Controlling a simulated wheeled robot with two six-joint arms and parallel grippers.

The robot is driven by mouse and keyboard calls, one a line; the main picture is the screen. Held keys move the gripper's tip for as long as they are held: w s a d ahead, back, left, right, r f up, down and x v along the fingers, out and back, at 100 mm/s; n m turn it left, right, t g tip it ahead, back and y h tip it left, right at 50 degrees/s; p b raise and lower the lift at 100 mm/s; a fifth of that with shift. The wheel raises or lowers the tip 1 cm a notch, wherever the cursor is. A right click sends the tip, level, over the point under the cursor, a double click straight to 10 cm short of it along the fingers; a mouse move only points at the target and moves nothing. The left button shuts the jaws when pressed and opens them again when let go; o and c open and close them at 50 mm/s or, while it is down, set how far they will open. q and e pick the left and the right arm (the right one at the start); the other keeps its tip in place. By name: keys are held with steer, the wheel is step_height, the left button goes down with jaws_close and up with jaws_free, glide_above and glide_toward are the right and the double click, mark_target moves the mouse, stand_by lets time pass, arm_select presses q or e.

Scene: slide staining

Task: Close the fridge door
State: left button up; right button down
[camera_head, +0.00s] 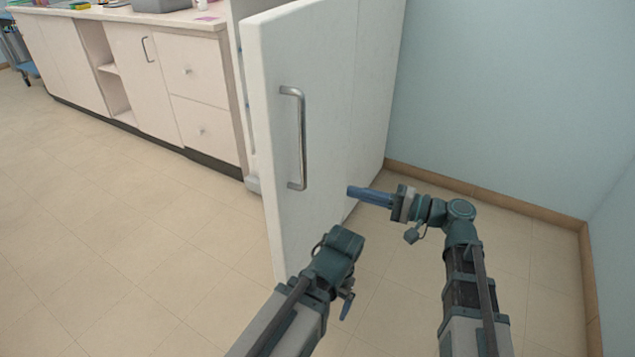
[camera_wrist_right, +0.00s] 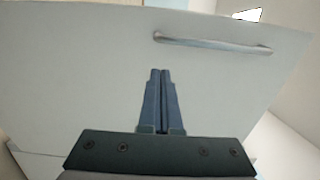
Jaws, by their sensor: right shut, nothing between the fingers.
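The white fridge door (camera_head: 335,120) stands open, its outer face with a metal handle (camera_head: 299,140) turned toward the right. My right gripper (camera_head: 352,191) is shut and empty, its fingers pointing at the outer face, below and right of the handle. In the right wrist view the shut fingers (camera_wrist_right: 160,75) lie in front of the door face (camera_wrist_right: 80,60), with the handle (camera_wrist_right: 212,44) above and to the right. Whether they touch the door I cannot tell.
A white counter with drawers and cupboards (camera_head: 205,85) runs left of the door. A blue wall (camera_head: 510,90) with a brown skirting board stands behind and right of my right arm. The tiled floor (camera_head: 120,230) at the left is clear.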

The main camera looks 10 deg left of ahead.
mark_target(292, 177)
steer(key=w+a, duration=0.1)
steer(key=a, duration=0.7)
steer(key=w+a, duration=0.1)
steer(key=a, duration=0.4)
steer(key=shift+w, duration=0.3)
steer(key=shift+a, duration=0.3)
